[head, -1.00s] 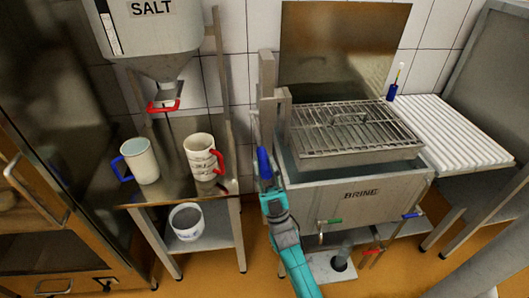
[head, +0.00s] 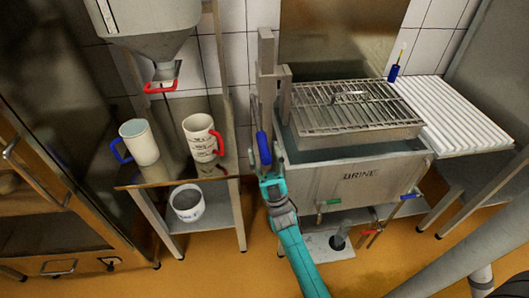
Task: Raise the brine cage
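The brine cage (head: 355,105), a metal grid-topped frame with a small handle on top, sits over the brine tank (head: 340,185). Its lower edge overlaps the tank's rim and brine surface in view, and its top stands above the rim. At the tank's left corner is a metal post (head: 267,75) with a blue-handled lever or crank (head: 263,147). My gripper (head: 265,168), at the end of the teal arm, is right at the blue handle. Its fingers are small and partly hidden, so I cannot tell whether they are closed on it.
At left, a side table (head: 165,175) holds two mugs, with a white bucket (head: 187,202) below. A salt hopper (head: 150,20) hangs above. White ribbed draining board (head: 465,125) stands right of the tank. Taps (head: 330,205) are on the tank's front.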

